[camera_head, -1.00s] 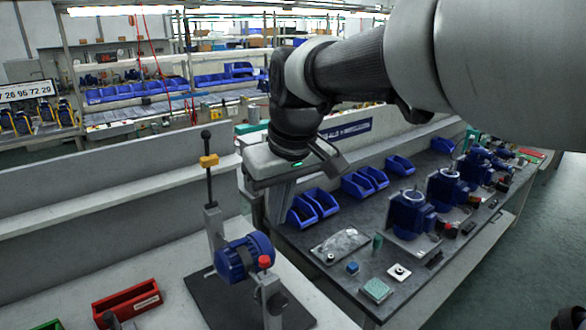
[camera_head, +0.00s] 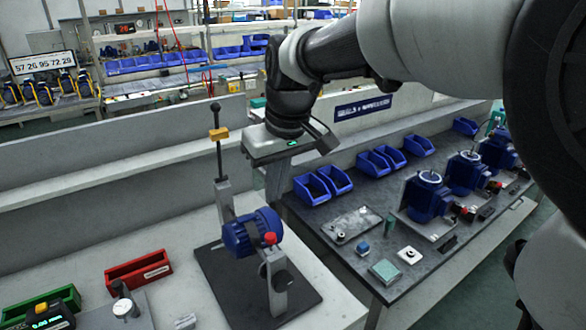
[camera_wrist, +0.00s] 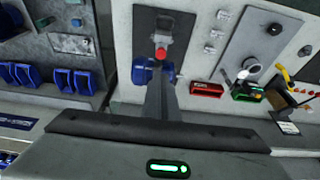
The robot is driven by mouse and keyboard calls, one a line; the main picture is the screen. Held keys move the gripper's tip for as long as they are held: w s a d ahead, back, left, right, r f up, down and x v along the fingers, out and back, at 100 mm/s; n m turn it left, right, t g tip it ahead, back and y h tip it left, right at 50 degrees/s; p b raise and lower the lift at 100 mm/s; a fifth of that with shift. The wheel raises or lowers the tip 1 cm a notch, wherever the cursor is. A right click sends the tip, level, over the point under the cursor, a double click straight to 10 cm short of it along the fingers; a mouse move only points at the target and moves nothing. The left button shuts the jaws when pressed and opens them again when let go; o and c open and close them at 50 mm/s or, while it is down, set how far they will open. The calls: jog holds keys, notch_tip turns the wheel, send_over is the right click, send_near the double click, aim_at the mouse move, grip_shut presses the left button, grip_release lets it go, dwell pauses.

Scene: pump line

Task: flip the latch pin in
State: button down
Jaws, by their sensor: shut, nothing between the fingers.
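A blue pump (camera_head: 252,232) sits in a grey clamp stand on a black base plate (camera_head: 235,292) on the left bench. A red knob (camera_head: 269,238) tops the stand's front post (camera_head: 277,280). An upright lever (camera_head: 217,135) with a black ball and a yellow block rises behind the pump. I cannot tell which part is the latch pin. My gripper (camera_head: 276,195) points down above and behind the pump, apart from it, shut and empty. In the wrist view, its fingers (camera_wrist: 160,100) partly cover the blue pump (camera_wrist: 141,72); the red knob (camera_wrist: 161,54) shows beyond them.
A red bin (camera_head: 138,269) and a green bin (camera_head: 42,303) stand on the left bench. The dark right bench (camera_head: 345,262) holds blue bins (camera_head: 322,184) and several blue pumps (camera_head: 427,196). A low wall (camera_head: 110,160) runs behind.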

send_over(272, 237)
notch_tip(272, 237, down, 10)
jog(key=shift+r, duration=0.1)
jog(key=shift+f, duration=0.8)
notch_tip(272, 237, down, 2)
jog(key=shift+d+f+b, duration=0.1)
jog(key=shift+f+b, duration=0.1)
jog(key=shift+b, duration=0.75)
jog(key=shift+s, duration=0.15)
jog(key=shift+r, duration=0.1)
